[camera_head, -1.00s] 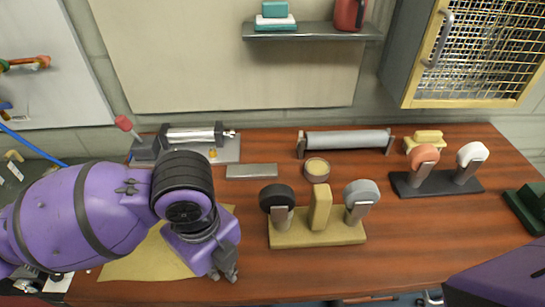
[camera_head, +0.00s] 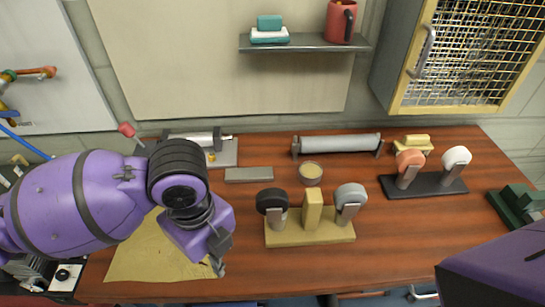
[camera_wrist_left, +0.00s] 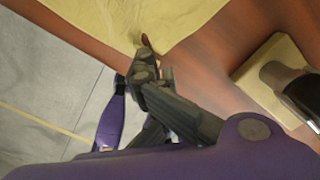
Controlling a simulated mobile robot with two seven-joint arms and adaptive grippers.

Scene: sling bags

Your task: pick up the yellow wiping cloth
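The yellow wiping cloth (camera_head: 150,262) lies flat on the wooden table's front left, partly hidden under my left arm. In the left wrist view the cloth (camera_wrist_left: 125,18) fills the top, with an edge near the fingertips. My left gripper (camera_head: 217,268) points down at the cloth's right edge; it also shows in the left wrist view (camera_wrist_left: 147,50). Its fingers overlap in both views, so I cannot tell whether they are shut or grip the cloth. My right gripper is out of view; only a purple arm part shows at bottom right.
A tan stand (camera_head: 310,232) with rollers is right of my left gripper. A grey bar (camera_head: 249,174), a small round tin (camera_head: 311,172) and a long grey roller (camera_head: 340,144) lie behind. A dark stand (camera_head: 425,186) is further right.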

